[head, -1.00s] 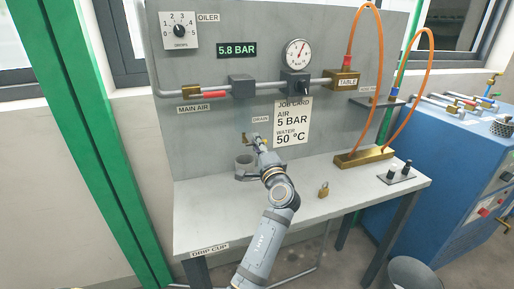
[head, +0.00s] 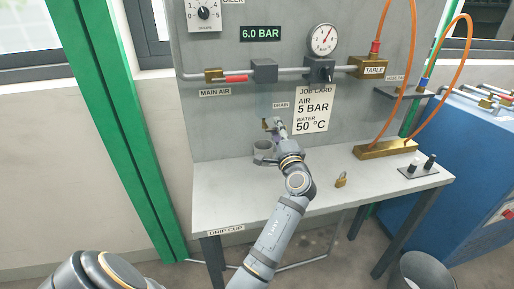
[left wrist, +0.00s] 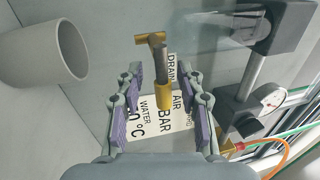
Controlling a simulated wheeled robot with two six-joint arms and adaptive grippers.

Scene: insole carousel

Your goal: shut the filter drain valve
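The drain valve (head: 267,124) is a small brass fitting under the DRAIN label on the grey panel. In the left wrist view it shows as a brass tee and a brass end (left wrist: 164,94) joined by a grey stem. My left gripper (head: 279,129) is at the valve and partly covers it in the head view. In the left wrist view its two fingers are open, one on each side of the valve, with a gap on both sides. Whether the valve is open or shut I cannot tell. My right gripper is not in view.
A grey drip cup (head: 264,149) stands on the bench (head: 225,200) below the valve, close beside my left gripper. A job card (head: 313,110) hangs to the right. A padlock (head: 341,180) and a brass manifold (head: 386,149) are farther right. The bench's front left is clear.

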